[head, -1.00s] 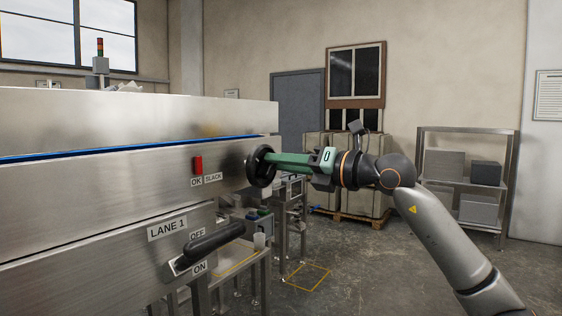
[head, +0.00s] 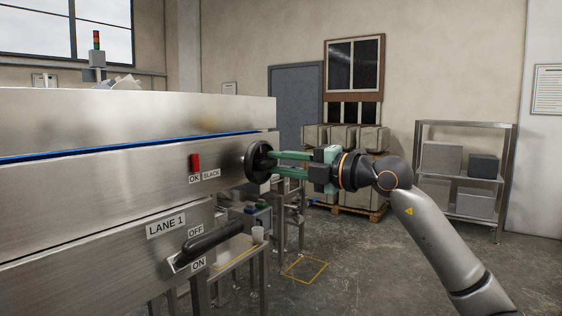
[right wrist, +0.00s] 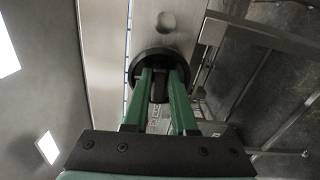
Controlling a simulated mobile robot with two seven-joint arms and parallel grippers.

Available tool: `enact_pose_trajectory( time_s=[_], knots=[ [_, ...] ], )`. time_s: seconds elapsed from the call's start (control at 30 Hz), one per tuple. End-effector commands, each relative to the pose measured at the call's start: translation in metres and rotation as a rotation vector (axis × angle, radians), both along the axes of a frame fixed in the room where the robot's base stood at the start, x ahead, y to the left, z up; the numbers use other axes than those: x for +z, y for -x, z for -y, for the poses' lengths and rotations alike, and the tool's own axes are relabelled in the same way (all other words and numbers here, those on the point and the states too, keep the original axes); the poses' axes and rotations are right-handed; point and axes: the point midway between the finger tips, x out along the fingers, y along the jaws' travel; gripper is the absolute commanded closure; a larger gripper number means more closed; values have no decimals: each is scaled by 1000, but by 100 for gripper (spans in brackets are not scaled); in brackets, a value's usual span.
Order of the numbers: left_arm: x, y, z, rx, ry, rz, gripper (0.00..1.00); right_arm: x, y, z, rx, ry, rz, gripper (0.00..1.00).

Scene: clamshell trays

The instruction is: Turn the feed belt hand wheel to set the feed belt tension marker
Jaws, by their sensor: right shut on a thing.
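The feed belt hand wheel (head: 258,161) is a black disc on the end of the steel machine side, and it also shows in the right wrist view (right wrist: 136,68). My right gripper (head: 277,164) reaches it from the right with two green fingers, shut on the wheel's grip part. The fingertips hide part of the wheel in the right wrist view (right wrist: 160,75). The red tension marker (head: 195,162) sits on the steel panel left of the wheel, above the OK label (head: 194,178) and left of the SLACK label (head: 211,174). My left gripper is not in view.
Below, a black lane lever (head: 212,238) sticks out between the OFF and ON labels. A shelf rack (head: 465,180) and a pallet of boxes (head: 350,170) stand behind. Open floor lies right of the machine.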

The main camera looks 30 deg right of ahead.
Motion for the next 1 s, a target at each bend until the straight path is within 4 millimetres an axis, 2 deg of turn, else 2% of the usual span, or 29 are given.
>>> enact_pose_trajectory(
  time_s=[0.27, 0.73, 0.77, 1.0],
  knots=[
    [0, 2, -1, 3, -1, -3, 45, -1, 0, 0, 0, -72, -30, 100],
    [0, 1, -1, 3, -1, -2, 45, -1, 0, 0, 0, -82, -34, 100],
    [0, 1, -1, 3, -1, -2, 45, -1, 0, 0, 0, -82, -34, 73],
    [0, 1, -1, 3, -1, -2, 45, -1, 0, 0, 0, -82, -34, 46]
  ],
)
